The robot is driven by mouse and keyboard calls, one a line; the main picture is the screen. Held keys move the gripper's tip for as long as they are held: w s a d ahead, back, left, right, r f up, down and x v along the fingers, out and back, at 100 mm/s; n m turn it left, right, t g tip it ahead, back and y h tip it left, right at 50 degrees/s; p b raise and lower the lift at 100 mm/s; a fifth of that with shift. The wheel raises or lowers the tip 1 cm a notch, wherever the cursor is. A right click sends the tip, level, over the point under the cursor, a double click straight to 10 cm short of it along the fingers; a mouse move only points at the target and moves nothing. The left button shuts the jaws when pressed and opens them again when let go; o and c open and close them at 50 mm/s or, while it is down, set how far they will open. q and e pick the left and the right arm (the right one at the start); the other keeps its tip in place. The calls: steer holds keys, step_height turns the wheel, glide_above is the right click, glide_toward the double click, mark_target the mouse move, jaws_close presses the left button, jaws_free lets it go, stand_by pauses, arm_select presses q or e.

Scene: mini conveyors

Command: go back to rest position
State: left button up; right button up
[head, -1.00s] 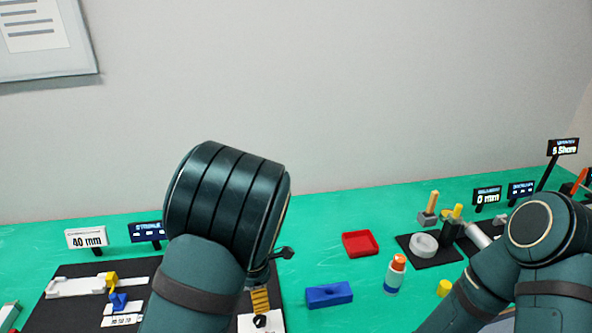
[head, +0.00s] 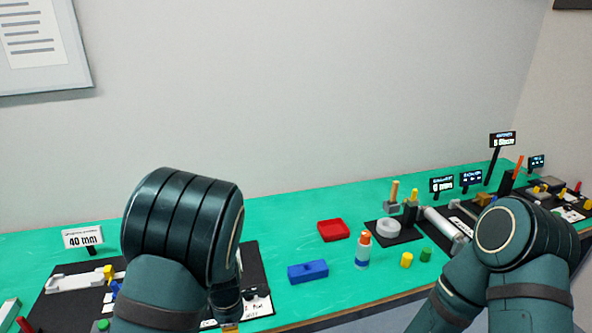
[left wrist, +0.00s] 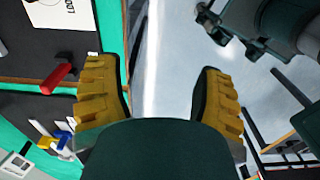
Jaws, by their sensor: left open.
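My left arm rises at the left of the head view, its large dark wrist covering part of the bench. My left gripper (left wrist: 160,95) shows in the left wrist view with its two yellow-padded fingers wide apart and nothing between them. It hangs past the table edge, with pale floor beyond the fingers. In the head view the left gripper is mostly hidden behind its own arm; only a small yellow piece shows at the bottom. My right arm shows at the lower right of the head view, bent, and its gripper is out of sight.
The green table (head: 290,219) holds a blue block (head: 308,272), a red tray (head: 333,230), a glue bottle (head: 362,250), and yellow (head: 406,260) and green (head: 426,255) cylinders. A 40 mm sign (head: 83,237) stands at left. A red-handled item (left wrist: 57,78) lies near the left gripper's finger.

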arm_select(q)
steer(key=s+f+m+h+b, duration=0.1)
steer(key=s+f+m+b, duration=0.1)
steer(key=s+f+m, duration=0.4)
steer(key=s+f+m+h+b, duration=0.1)
steer(key=s+f+m, duration=0.2)
steer(key=f+m, duration=0.4)
steer(key=s+d+f+m+t+h+b, duration=0.1)
steer(key=s+d+f+m+t+h, duration=0.1)
steer(key=d+m, duration=0.3)
steer(key=shift+s+m+b, duration=0.3)
steer(key=shift+s+m, duration=0.1)
steer(key=shift+s, duration=0.15)
arm_select(e)
steer(key=f, duration=0.5)
steer(key=shift+w+a+f, duration=0.2)
steer(key=shift+f, duration=0.15)
